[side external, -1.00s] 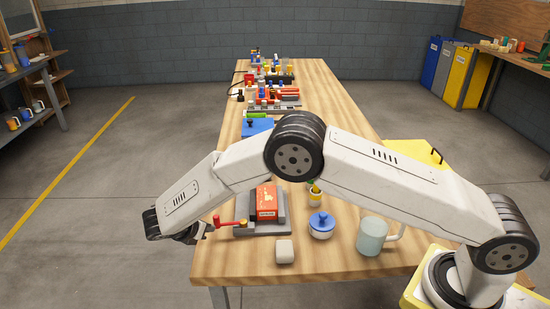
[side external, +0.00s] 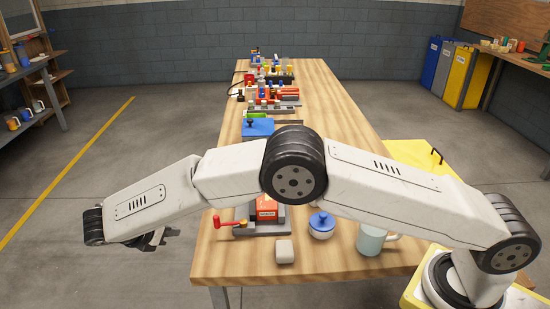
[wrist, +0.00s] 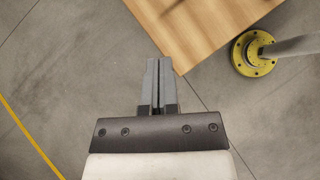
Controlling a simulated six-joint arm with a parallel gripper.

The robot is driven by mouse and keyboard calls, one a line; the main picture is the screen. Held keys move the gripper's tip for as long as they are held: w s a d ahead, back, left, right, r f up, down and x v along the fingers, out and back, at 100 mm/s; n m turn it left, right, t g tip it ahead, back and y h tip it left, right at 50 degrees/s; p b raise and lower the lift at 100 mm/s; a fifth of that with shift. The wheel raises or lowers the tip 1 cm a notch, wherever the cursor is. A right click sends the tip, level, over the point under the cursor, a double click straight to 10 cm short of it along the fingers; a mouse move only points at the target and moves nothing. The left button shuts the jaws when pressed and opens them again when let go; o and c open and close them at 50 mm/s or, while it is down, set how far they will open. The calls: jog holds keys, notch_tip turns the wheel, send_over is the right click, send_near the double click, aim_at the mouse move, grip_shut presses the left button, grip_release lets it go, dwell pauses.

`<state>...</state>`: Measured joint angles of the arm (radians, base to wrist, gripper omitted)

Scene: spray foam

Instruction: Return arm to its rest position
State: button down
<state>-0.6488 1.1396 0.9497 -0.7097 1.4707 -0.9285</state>
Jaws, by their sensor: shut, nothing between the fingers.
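My arm stretches across the near part of the wooden table (side external: 225,266) in the side view. My gripper (side external: 168,237) hangs past the table's left edge, over the floor. In the wrist view my gripper (wrist: 157,62) has its two fingers together with nothing between them. The table's corner (wrist: 200,25) lies beyond the fingertips there.
A red block in a grey vise with a red handle (side external: 230,222) stands near the table's left edge, partly behind my arm. A small white block (side external: 285,251), a blue-lidded jar (side external: 321,226) and a pale mug (side external: 372,240) are nearby. Several parts stand farther back.

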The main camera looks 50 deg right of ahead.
jog(key=s+d+r+m+g+y, duration=0.1)
jog(key=s+d+r+m+y, duration=0.2)
jog(key=d, duration=0.4)
jog(key=s+d+m+g+y, duration=0.1)
jog(key=s+d+m+y, duration=0.1)
jog(key=s+d+m, duration=0.35)
jog(key=s+d+m+t+y, duration=0.2)
jog(key=s+d+m+y, duration=0.1)
jog(key=s+d+m, duration=0.9)
jog(key=s, duration=0.3)
jog(key=shift+d+r+t+y, duration=0.15)
jog(key=shift+r+t+y, duration=0.15)
jog(key=shift+r+y, duration=0.1)
